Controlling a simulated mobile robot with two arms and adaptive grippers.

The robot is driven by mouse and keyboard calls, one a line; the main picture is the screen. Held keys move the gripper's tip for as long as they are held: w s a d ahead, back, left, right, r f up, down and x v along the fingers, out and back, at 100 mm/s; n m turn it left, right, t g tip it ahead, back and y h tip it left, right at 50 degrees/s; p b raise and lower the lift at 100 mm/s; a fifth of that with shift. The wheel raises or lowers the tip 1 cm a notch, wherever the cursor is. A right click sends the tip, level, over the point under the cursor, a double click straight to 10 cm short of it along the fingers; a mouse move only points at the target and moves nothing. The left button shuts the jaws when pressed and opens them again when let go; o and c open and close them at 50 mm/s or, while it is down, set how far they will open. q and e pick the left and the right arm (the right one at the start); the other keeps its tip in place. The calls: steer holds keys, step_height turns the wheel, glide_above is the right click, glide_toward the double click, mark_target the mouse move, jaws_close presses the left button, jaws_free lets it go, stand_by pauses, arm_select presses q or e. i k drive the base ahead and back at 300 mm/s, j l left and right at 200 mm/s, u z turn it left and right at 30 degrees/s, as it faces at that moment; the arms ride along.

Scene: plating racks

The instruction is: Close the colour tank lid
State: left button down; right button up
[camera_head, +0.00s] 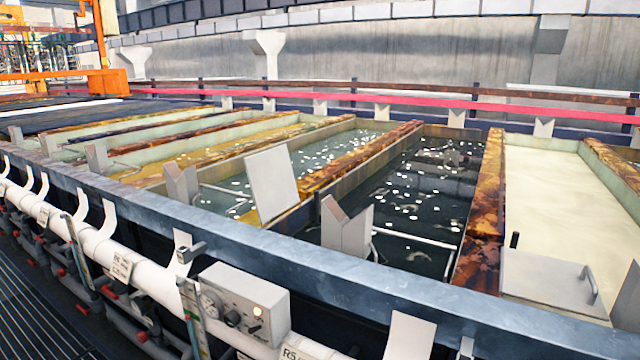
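No gripper of mine shows in this view. A light grey flat lid (552,282) with a raised bar handle on its right side lies across the near end of a tank of cream-coloured liquid (550,190). Most of that tank's surface is uncovered. A pale grey panel (272,183) stands tilted up at the near end of the tanks left of centre. Which of these belongs to the colour tank I cannot tell. A tank of dark liquid (425,200) with bright glints lies open in the middle.
A blue-grey rim beam (330,270) runs along the tanks' front. A white pipe (150,272) and a control box (245,303) with a gauge sit before it. Rusty dividers (483,205) separate the tanks. An orange frame (105,75) stands at far left.

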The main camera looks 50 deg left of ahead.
mark_target(269, 172)
steer(key=k+j, duration=0.2)
steer(key=j, duration=0.3)
steer(key=k+j, duration=0.25)
steer(key=j, duration=0.3)
steer(key=k+j+u, duration=0.1)
steer(key=j, duration=0.4)
steer(key=k+j, duration=0.3)
steer(key=j, duration=0.25)
steer(key=k+j, duration=0.2)
steer(key=j, duration=0.35)
steer(key=k+j, duration=0.25)
steer(key=j, duration=0.3)
steer(key=k+j+u, duration=0.1)
steer(key=j, duration=0.4)
steer(key=k+j, duration=0.25)
steer(key=j, duration=0.35)
